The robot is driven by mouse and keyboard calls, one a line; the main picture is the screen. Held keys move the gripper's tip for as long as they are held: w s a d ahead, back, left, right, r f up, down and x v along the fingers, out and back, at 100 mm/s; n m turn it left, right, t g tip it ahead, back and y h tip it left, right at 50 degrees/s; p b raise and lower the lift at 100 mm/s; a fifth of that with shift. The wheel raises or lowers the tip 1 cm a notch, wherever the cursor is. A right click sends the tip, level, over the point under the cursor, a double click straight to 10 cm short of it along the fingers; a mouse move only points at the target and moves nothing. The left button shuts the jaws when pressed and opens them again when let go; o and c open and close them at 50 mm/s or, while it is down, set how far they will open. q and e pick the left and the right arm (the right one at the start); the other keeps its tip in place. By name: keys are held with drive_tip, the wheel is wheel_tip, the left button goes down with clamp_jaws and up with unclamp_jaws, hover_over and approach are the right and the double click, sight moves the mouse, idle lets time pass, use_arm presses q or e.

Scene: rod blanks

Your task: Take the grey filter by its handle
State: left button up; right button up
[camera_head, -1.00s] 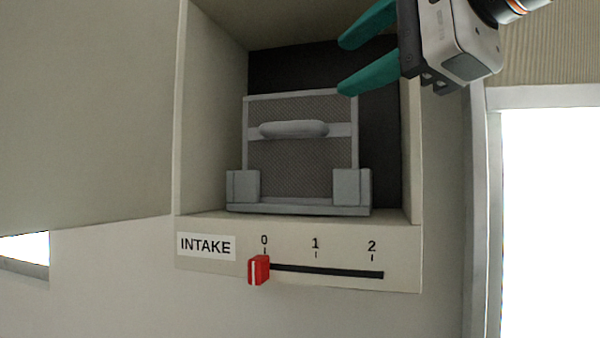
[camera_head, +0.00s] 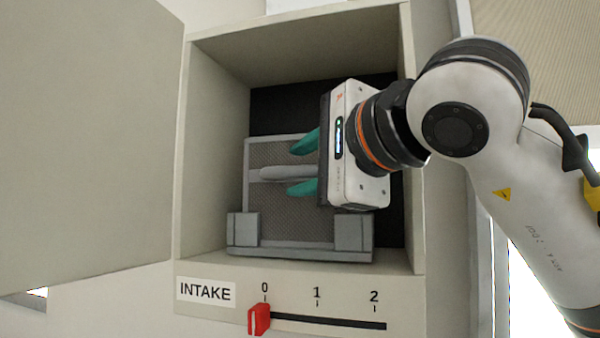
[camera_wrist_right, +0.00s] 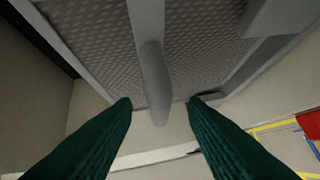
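The grey filter (camera_head: 262,211) stands upright in a grey holder (camera_head: 300,252) inside the open box. Its mesh face also shows in the right wrist view (camera_wrist_right: 90,40). Its horizontal handle (camera_head: 285,173) is partly hidden by my right gripper in the head view; the handle also shows in the right wrist view (camera_wrist_right: 155,80). My right gripper (camera_head: 300,164) is open, with one green finger above the handle and one below. In the right wrist view its fingertips (camera_wrist_right: 160,102) are apart on either side of the handle, with gaps. My left gripper is not in view.
The box wall (camera_head: 215,150) encloses the filter on the left. An open door panel (camera_head: 90,130) stands further left. Below is an INTAKE label (camera_head: 206,292) and a red slider (camera_head: 259,319) at 0.

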sight(270, 169)
drive_tip(key=shift+x, duration=1.45)
drive_tip(key=shift+s+d, duration=0.1)
drive_tip(key=shift+s, duration=0.1)
drive_tip(key=shift+c, duration=1.3)
clamp_jaws()
drive_tip(key=shift+r, duration=0.1)
